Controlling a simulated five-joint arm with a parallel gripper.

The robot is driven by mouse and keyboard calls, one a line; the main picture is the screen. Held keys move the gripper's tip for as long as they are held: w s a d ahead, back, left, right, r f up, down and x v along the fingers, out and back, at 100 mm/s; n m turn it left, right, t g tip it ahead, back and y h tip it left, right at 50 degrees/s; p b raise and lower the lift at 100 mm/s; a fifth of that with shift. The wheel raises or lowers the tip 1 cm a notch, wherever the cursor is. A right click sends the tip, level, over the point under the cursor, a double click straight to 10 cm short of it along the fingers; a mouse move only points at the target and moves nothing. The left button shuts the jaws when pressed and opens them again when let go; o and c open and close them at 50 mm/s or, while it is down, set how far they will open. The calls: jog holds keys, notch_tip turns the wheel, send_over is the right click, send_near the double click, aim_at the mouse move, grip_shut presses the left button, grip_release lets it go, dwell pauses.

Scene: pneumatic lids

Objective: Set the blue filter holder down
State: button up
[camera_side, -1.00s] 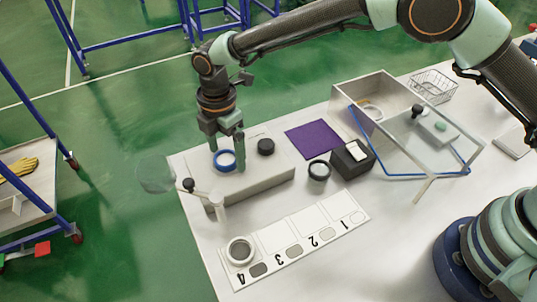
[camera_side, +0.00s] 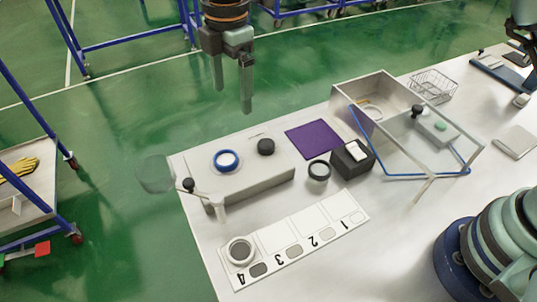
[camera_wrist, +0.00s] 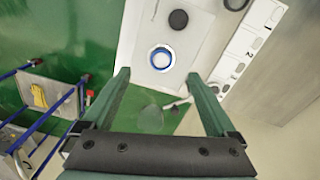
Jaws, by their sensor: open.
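The blue filter holder (camera_side: 227,160) is a blue ring with a pale centre. It sits on top of the low grey-white box (camera_side: 255,183) near the table's left end. It also shows in the wrist view (camera_wrist: 161,58), ahead of and between my fingertips, apart from them. My gripper (camera_side: 232,98) is open and empty, raised well above the box, with both fingers pointing down. In the wrist view my gripper (camera_wrist: 156,76) has its fingers spread wide with nothing between them.
A black knob (camera_side: 266,146) is beside the holder on the box. A clear round lid (camera_side: 155,174) on an arm sticks out at the left. A numbered strip (camera_side: 300,235) with a grey ring lies in front. A purple mat (camera_side: 313,139), black ring, black block and clear-lidded bin stand right.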

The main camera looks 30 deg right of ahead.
jog(key=s+d+r+m+t, duration=0.1)
jog(key=s+d+r+m, duration=0.3)
jog(key=d, duration=0.5)
jog(key=s+d+r+m+t, duration=0.1)
jog(key=d+r+m+t, duration=0.1)
jog(key=d+r+m, duration=0.6)
jog(key=s+d+f+m+t, duration=0.2)
jog(key=s+d+f+m, duration=0.4)
jog(key=s+d+m, duration=0.2)
jog(key=s+d, duration=0.2)
jog(key=d, duration=0.2)
jog(key=shift+d+m, duration=0.3)
